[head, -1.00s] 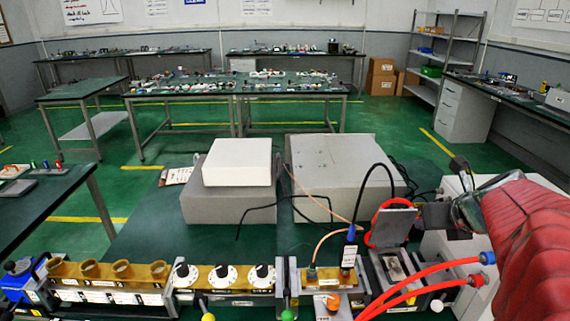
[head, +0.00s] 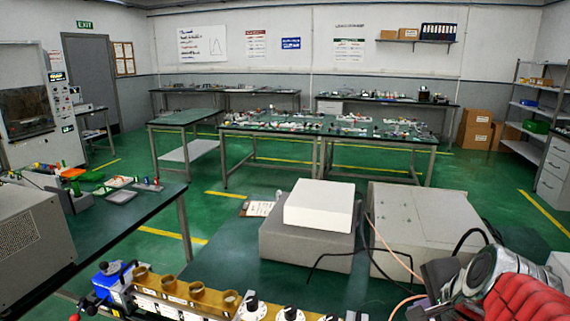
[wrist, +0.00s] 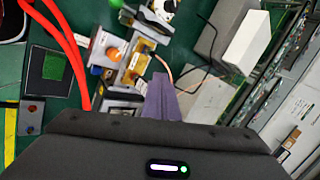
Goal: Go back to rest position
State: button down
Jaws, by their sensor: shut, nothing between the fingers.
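My gripper shows at the lower right of the head view (head: 437,280), dark, ahead of my silver wrist and red-sleeved arm. In the wrist view its purple fingers (wrist: 161,84) are together and empty, above the workbench with the microwave parts. The waveguide bench (head: 180,296) with brass pieces and white dials lies along the bottom of the head view. Its right part is out of the frame there, but an orange-knobbed part (wrist: 112,54) shows in the wrist view, left of the fingers.
A white box (head: 319,206) sits on a grey box (head: 300,245), beside a larger grey instrument (head: 425,215). Black and orange cables hang near my gripper. Red cables (wrist: 72,45) show in the wrist view. A side table (head: 140,215) stands left, with green floor beyond.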

jog(key=s+a+f+n+g, duration=0.1)
jog(key=s+a+f+n, duration=0.1)
jog(key=s+a+n, duration=0.7)
jog(key=s+n, duration=0.1)
jog(key=n, duration=0.7)
jog(key=shift+a+f+g, duration=0.3)
jog(key=shift+a+f, duration=0.1)
jog(key=shift+s, duration=0.1)
